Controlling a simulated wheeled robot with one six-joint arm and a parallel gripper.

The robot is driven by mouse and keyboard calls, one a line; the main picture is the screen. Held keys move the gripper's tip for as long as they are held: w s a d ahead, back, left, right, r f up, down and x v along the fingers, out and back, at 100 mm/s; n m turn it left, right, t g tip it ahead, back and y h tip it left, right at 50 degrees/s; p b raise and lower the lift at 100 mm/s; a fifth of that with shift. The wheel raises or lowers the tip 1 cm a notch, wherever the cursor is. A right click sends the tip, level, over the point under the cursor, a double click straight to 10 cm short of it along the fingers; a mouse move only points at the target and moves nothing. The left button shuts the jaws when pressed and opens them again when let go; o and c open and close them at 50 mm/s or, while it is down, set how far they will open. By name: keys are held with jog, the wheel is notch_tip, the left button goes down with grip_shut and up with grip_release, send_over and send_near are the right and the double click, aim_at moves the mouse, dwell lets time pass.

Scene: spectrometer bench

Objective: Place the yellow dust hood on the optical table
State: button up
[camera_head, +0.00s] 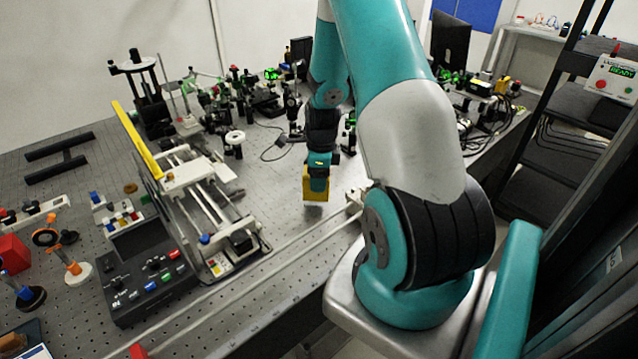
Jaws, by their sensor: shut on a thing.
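The yellow dust hood (314,193) is a small boxy yellow piece near the middle of the view. My gripper (318,178) points down from above and is shut on it. The fingers partly hide the hood's upper part. The hood is over the perforated grey optical table (285,222), near its front edge. I cannot tell from this view whether its underside touches the surface.
A rail instrument (195,200) with a tall yellow-edged panel (137,140) stands left of the hood, with a black control box (148,275) in front. Optical mounts (235,140) crowd behind. A small metal part (355,200) sits close right. Bare table lies between.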

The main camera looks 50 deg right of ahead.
jog(key=shift+f+p, duration=0.3)
jog(key=shift+f, duration=1.45)
jog(key=shift+f, duration=0.1)
jog(key=o, duration=0.9)
